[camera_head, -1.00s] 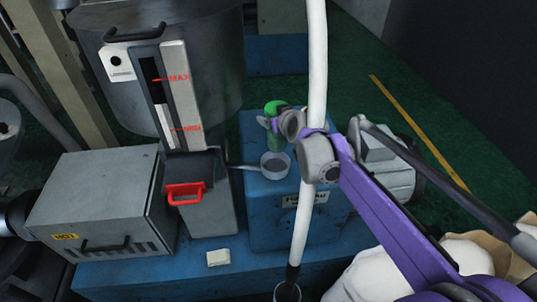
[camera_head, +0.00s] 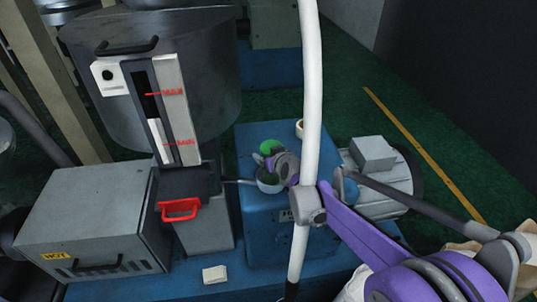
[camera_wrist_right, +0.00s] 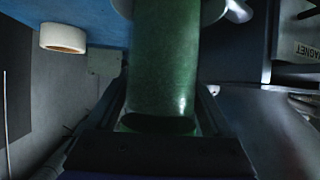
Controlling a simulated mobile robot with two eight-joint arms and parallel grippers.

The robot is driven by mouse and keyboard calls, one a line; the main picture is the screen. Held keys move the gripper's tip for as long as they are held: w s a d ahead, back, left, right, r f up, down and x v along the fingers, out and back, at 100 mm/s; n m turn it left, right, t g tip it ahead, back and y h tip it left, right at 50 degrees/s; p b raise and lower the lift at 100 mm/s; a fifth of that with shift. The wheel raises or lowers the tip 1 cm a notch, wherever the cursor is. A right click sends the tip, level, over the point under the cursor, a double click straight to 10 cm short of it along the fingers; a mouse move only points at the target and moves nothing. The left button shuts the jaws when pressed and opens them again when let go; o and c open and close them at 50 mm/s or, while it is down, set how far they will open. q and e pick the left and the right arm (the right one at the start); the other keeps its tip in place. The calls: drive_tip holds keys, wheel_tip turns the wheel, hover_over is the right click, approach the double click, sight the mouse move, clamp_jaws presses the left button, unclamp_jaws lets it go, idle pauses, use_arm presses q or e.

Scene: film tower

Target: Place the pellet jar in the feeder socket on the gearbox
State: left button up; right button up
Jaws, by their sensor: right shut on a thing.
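The green pellet jar (camera_head: 271,147) is upright at the feeder socket, and it fills the middle of the right wrist view (camera_wrist_right: 165,60). My right gripper (camera_head: 285,168) is shut on the jar and partly covers it in the head view. The feeder socket (camera_head: 268,187) is a grey round cup on top of the blue gearbox (camera_head: 262,220). In the wrist view the socket's pale rim (camera_wrist_right: 213,10) shows beside the jar's far end. The jar's lower end looks in or just over the cup; I cannot tell how deep. My left gripper is out of view.
A white roll (camera_head: 299,128) lies on the gearbox behind the socket. A grey motor (camera_head: 385,187) is to the right. The grey hopper (camera_head: 180,60) and red handle (camera_head: 180,208) are to the left.

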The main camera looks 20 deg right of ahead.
drive_tip(key=shift+f, duration=0.1)
drive_tip(key=o, duration=1.5)
drive_tip(key=shift+r, duration=0.2)
drive_tip(key=d+p+v, duration=0.1)
drive_tip(key=v, duration=1.1)
drive_tip(key=s+a+f+g, duration=0.2)
drive_tip(key=s+a+f, duration=0.1)
drive_tip(key=s, duration=0.4)
drive_tip(key=s+a+f+g, duration=0.2)
drive_tip(key=s+a+f, duration=0.1)
drive_tip(key=s+f, duration=0.3)
drive_tip(key=s+a+f+g, duration=0.3)
drive_tip(key=s+a+f, duration=0.1)
drive_tip(key=s, duration=0.6)
drive_tip(key=shift+f+n+y, duration=0.3)
drive_tip(key=shift+f, duration=0.05)
